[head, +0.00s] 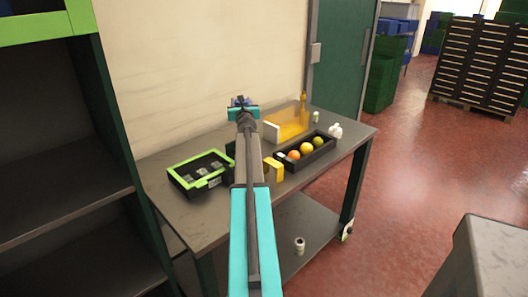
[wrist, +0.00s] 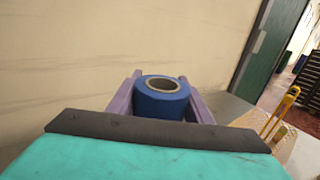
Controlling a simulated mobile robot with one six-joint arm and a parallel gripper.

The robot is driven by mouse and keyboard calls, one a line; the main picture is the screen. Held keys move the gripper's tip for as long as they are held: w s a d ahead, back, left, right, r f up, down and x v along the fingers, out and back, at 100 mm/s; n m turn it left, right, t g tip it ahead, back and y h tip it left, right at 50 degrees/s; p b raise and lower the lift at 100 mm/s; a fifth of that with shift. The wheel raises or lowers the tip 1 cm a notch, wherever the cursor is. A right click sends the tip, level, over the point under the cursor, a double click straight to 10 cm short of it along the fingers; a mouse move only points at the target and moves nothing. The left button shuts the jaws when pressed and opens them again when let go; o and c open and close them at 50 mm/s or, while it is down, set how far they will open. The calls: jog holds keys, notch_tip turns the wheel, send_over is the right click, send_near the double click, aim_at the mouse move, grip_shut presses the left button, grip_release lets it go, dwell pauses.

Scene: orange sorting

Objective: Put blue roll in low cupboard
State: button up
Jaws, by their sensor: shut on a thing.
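The blue roll (wrist: 158,108) is held upright between the two purple fingers of my gripper (wrist: 160,98) in the wrist view. Its hollow core faces up. In the head view my gripper (head: 241,101) is over the back edge of the table, by the wall, and mostly hides the roll. A dark open cupboard (head: 62,190) with shelves stands at the left in the head view. I cannot tell whether it is the low cupboard.
The grey table (head: 215,207) holds a green-rimmed black case (head: 200,172), a black tray (head: 306,152) of fruit and a yellow-orange stand (head: 290,125). A pale roll (head: 299,245) stands on its lower shelf. Red floor at the right is partly clear.

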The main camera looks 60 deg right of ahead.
jog(key=shift+f, duration=0.25)
notch_tip(320, 180, down, 6)
jog(key=b, duration=0.5)
dwell(0.4)
jog(key=shift+f, duration=0.1)
jog(key=shift+f+b, duration=1.7)
jog(key=shift+f, duration=0.15)
